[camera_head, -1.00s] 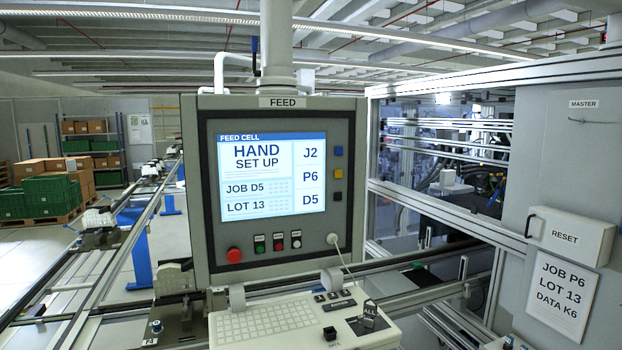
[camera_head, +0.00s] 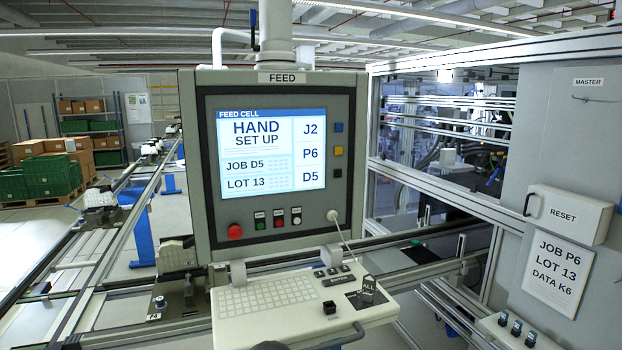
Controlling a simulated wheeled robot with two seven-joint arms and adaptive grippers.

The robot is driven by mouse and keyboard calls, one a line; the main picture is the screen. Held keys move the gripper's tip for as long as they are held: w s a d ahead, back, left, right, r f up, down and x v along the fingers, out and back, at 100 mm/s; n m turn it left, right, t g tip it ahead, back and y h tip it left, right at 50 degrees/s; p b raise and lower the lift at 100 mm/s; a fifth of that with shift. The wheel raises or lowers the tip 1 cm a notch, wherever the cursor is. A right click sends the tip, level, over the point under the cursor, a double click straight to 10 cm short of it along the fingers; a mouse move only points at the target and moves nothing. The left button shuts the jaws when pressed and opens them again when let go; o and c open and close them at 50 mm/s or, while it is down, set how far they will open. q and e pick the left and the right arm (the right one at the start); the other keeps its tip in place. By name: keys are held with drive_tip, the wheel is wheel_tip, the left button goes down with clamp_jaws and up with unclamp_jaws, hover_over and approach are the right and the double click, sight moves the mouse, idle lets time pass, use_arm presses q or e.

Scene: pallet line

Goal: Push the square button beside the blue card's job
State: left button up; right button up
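The FEED panel (camera_head: 200,215) stands in the middle with a lit screen (camera_head: 240,205) reading HAND SET UP, JOB D5, LOT 13. Square buttons run down the screen's right side: a blue button (camera_head: 339,128) beside J2, a yellow button (camera_head: 338,151) beside P6, and a black button (camera_head: 338,174) beside D5. A white card (camera_head: 551,272) at the right reads JOB P6, LOT 13, DATA K6. I see no card that is clearly blue. Neither of my grippers is in view.
Below the screen are a red round button (camera_head: 235,231) and several small buttons. A keyboard shelf (camera_head: 240,334) juts out below, with a key switch marked ALL and a cable. A RESET box (camera_head: 569,213) is at right. Dark shapes at the bottom edge are unclear.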

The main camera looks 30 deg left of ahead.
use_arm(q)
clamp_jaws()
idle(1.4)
